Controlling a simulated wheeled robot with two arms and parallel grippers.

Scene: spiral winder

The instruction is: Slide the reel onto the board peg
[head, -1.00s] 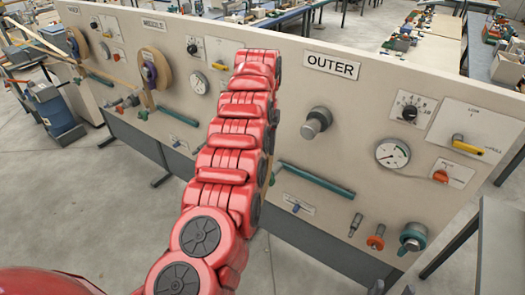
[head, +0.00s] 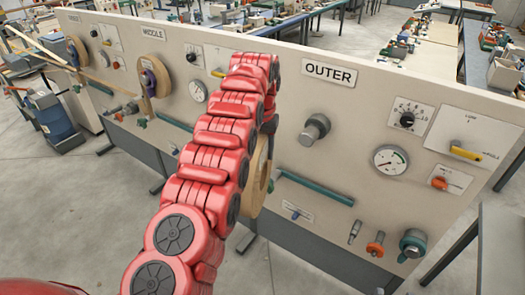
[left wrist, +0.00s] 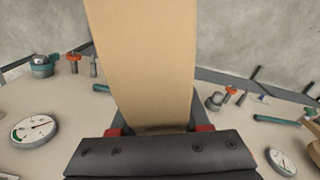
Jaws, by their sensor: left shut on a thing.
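The reel (head: 257,180) is a tan ring, partly hidden behind my red left arm in the head view. In the left wrist view the reel's broad tan rim (left wrist: 145,65) rises from between the fingers of my left gripper (left wrist: 160,131), which is shut on it. In the head view the arm hides this gripper. The grey board peg (head: 314,129) sticks out below the OUTER sign (head: 329,73). The peg is bare, to the right of the reel and apart from it in the picture. My right gripper is not in view.
The pale board carries a gauge (head: 391,159), a yellow-handled switch (head: 466,151) and a teal bar (head: 315,188) beside the peg. Other reels (head: 154,77) hang under the sections at left. Grey floor lies in front.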

